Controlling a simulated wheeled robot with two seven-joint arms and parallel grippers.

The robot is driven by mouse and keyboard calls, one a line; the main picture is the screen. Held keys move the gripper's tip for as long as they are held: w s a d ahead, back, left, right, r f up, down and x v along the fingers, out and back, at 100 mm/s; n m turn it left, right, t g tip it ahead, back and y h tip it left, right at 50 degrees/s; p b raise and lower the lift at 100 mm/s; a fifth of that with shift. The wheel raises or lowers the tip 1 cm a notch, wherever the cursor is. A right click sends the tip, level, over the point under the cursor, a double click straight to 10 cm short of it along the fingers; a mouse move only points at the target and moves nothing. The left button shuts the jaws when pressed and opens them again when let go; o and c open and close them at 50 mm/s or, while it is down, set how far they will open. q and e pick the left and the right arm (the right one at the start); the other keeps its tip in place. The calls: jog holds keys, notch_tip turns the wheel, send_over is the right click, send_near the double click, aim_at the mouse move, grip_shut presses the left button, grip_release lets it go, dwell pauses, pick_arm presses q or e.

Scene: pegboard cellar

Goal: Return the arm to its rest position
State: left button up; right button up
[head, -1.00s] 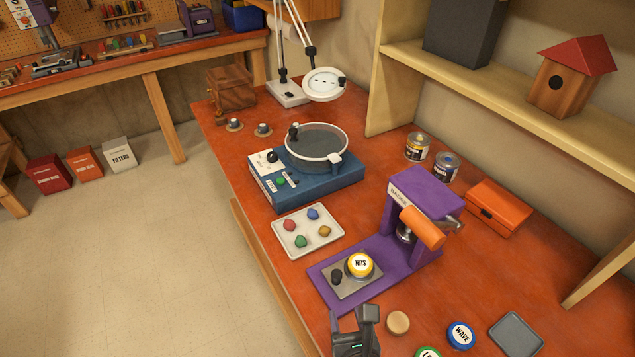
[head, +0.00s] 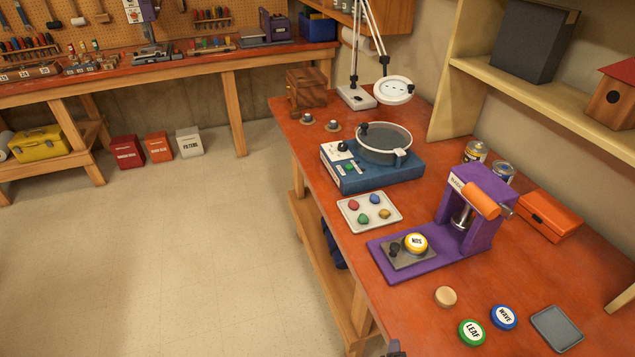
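Neither of my grippers shows clearly in the head view. Only a small grey-purple sliver shows at the bottom edge, and I cannot tell what it is part of. A purple press (head: 478,212) stands on the red-topped bench (head: 420,318). A yellow-rimmed badge marked SUN (head: 416,242) sits on the press's grey plate. A green badge marked LEAF (head: 472,332), a blue badge marked WAVE (head: 503,317) and a plain wooden disc (head: 445,296) lie in front of the press. A grey tray (head: 557,328) lies to their right.
A blue machine with a round bowl (head: 372,168), a white tray of coloured pieces (head: 369,212), cans (head: 475,152) and an orange case (head: 548,215) stand on the bench. A lamp (head: 393,90) rises behind. The floor at left (head: 170,250) is clear.

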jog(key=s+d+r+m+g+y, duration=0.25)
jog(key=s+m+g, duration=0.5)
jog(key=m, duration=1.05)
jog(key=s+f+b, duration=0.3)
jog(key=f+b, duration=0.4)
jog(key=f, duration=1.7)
pick_arm(q)
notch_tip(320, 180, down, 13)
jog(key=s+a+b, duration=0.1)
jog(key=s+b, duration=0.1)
jog(key=b, duration=0.4)
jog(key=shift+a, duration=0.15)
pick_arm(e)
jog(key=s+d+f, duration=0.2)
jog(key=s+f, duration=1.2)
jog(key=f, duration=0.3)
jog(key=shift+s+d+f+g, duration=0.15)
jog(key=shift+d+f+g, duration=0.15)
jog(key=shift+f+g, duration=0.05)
